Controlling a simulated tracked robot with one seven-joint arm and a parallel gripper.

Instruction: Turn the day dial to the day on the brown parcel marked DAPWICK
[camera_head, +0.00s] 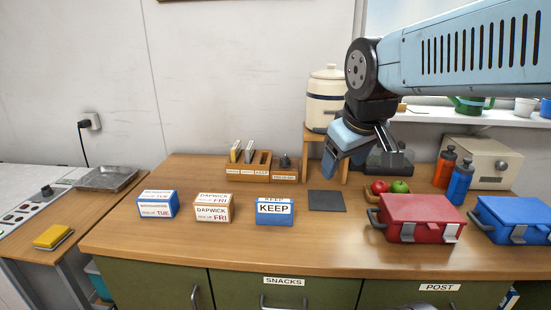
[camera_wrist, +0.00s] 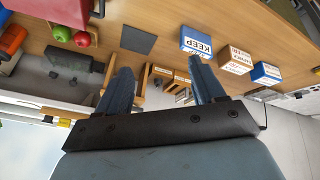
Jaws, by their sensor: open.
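The brown parcel (camera_head: 213,208) stands on the counter with a white label reading DAPWICK and FRI in red; the wrist view shows it too (camera_wrist: 236,61). The day dial (camera_head: 284,163) is a dark knob on a small wooden block at the back of the counter, beside a card holder. Its day marks and pointer are too small to read. In the wrist view the dial (camera_wrist: 183,96) shows small between my fingers, well beyond them. My gripper (camera_head: 334,168) is open and empty, in the air to the right of the dial and apart from it.
A blue parcel marked TUE (camera_head: 158,205) and a blue KEEP box (camera_head: 274,211) flank the brown parcel. A dark mat (camera_head: 327,201), red case (camera_head: 420,216) and blue case (camera_head: 514,218) lie rightward. A crock (camera_head: 327,95) on a wooden stand is behind my gripper.

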